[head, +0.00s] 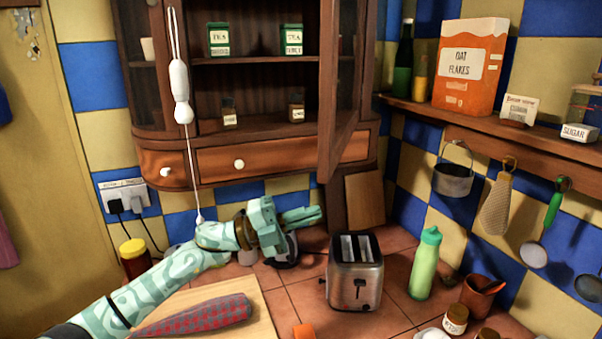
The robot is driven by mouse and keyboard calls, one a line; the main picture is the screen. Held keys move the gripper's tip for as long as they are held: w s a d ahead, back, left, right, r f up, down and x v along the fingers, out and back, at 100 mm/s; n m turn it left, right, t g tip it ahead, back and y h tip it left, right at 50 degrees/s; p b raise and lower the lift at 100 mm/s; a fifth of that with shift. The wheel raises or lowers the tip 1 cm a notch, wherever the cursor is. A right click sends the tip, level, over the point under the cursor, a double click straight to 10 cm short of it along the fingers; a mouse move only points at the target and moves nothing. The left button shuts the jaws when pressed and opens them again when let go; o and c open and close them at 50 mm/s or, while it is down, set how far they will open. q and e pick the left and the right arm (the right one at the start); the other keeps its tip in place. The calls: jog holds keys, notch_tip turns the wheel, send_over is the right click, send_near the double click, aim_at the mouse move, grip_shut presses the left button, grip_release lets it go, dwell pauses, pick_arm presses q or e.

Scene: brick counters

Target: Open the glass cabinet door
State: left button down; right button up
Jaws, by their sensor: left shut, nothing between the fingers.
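A brown wooden wall cabinet (262,120) stands at the top middle. Its glass door (346,85) is swung outward on the right side, seen at a steep angle, and the shelves behind are exposed. Green tins (218,40) and small brown jars (229,112) stand on the shelves. My right gripper is not in view.
A toaster (355,275) and a green bottle (425,262) stand on the tiled counter. A cutting board (262,312) with a checked cloth item (195,318) lies in front. A white pull cord (181,90) hangs before the cabinet. A shelf (480,125) with hanging utensils is at right.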

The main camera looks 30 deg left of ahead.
pick_arm(q)
jog(key=s+a+r+m+g, duration=0.55)
jog(key=a+r+g, duration=0.35)
jog(key=a+r, duration=0.3)
jog(key=w+d+p, duration=0.1)
jog(key=d+p, duration=0.2)
jog(key=d, duration=0.9)
jog(key=shift+w+d+f+h+p, duration=0.25)
jog(key=shift+d+f+h+p, duration=0.05)
jog(key=shift+d+f+p, duration=0.1)
jog(key=shift+d+r, duration=0.1)
